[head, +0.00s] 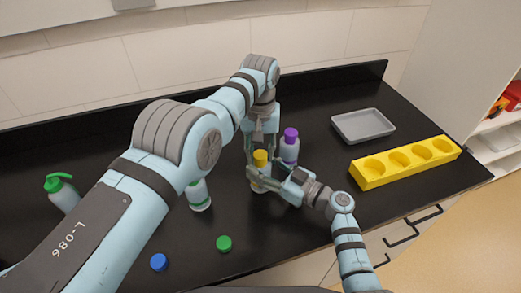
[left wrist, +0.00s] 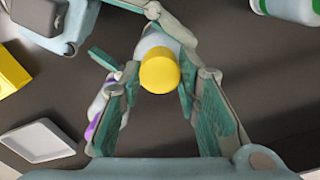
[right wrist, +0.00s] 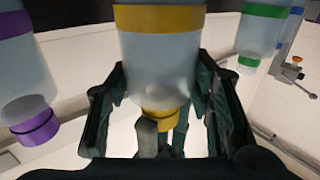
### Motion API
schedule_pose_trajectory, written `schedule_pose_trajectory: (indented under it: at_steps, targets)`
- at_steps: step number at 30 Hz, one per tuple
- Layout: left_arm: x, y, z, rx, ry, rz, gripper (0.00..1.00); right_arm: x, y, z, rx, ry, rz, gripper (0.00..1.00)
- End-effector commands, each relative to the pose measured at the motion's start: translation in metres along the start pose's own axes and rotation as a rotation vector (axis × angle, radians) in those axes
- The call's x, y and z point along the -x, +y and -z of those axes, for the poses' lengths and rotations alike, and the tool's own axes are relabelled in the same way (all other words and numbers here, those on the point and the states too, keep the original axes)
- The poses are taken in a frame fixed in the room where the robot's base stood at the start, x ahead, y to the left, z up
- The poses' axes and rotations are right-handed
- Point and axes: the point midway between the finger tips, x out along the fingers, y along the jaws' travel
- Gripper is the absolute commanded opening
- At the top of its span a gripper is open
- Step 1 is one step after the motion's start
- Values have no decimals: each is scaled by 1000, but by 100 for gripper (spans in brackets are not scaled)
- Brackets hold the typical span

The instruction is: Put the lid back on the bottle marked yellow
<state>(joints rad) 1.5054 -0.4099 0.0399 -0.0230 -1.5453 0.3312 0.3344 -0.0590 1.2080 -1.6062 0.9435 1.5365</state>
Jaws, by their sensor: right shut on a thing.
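The bottle marked yellow (head: 261,185) stands upright on the black counter; its yellow band (right wrist: 158,18) shows in the right wrist view. The yellow lid (head: 260,159) sits at the top of its neck, and in the right wrist view the lid (right wrist: 160,117) meets the bottle with no clear gap. My right gripper (head: 262,178) is shut on the bottle's body from the right. My left gripper (left wrist: 159,82) points down from above, its fingers on either side of the lid (left wrist: 160,73), looking slightly apart from it. Whether the lid is fully seated is unclear.
A purple-lidded bottle (head: 290,147) stands close behind right. A green-marked bottle (head: 199,196) stands to the left, partly behind my left arm. A green lid (head: 224,243) and blue lid (head: 159,262) lie in front. A grey tray (head: 363,137) and yellow rack (head: 366,184) are at right.

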Motion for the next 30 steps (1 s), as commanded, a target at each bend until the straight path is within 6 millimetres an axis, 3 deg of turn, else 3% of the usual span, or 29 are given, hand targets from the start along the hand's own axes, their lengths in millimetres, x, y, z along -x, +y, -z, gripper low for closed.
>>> schedule_pose_trajectory:
  at_steps: [7,8,12,22,30]
  targets:
    - [0,0,0,-11,0,0,0,0,0,-1,1,-2,0,0]
    - [0,0,0,-11,0,0,35,0,0,-1,1,-2,0,0]
    - [0,0,0,-11,0,0,53,0,0,-1,1,-2,0,0]
    - [4,0,0,-11,2,0,53,0,0,-1,0,-2,0,0]
    - [46,0,1,-11,3,0,53,0,0,-1,1,-2,0,0]
